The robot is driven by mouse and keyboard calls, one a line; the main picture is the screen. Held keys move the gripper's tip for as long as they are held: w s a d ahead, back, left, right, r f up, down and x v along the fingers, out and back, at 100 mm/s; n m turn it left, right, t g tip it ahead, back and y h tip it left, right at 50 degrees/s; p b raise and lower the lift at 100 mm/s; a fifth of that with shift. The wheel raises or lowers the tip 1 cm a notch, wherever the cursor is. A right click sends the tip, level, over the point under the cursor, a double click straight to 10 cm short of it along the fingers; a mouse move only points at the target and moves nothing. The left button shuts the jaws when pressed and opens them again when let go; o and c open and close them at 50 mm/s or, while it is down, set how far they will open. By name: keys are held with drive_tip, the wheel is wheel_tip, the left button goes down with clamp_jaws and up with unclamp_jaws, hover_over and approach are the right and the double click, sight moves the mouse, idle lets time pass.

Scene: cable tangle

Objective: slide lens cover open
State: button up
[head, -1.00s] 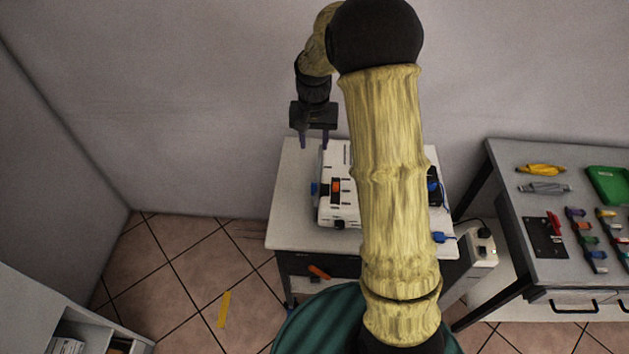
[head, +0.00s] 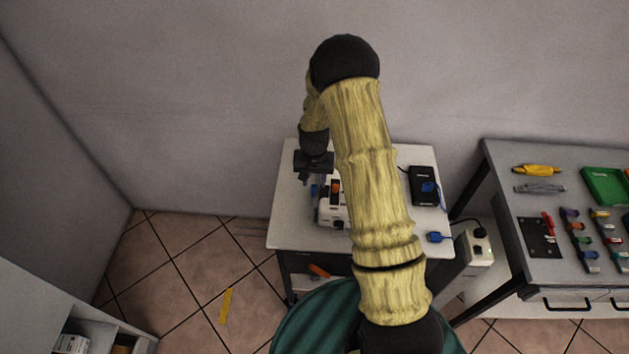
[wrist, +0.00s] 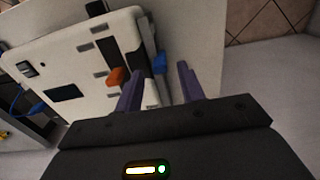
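The white device (head: 331,214), which looks like a projector, lies on the small white table. My arm hides part of it in the head view; it also shows in the wrist view (wrist: 75,62). An orange tab (wrist: 115,76) sits on its top near one edge. A blue tab (wrist: 159,63) sticks out at that edge. Which part is the lens cover, I cannot tell. My gripper (head: 313,183) is over the device's left side. In the wrist view its two purple fingers are apart and empty (wrist: 158,82), with the blue tab showing between them. Contact with the tab cannot be made out.
The small white table (head: 290,228) has a black box (head: 424,186) with a blue cable and a blue plug (head: 435,237) on its right. A grey workbench (head: 560,266) with tools stands farther right. The wall is close behind the table.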

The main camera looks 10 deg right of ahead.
sight(314, 196)
drive_tip(key=shift+f, duration=1.1)
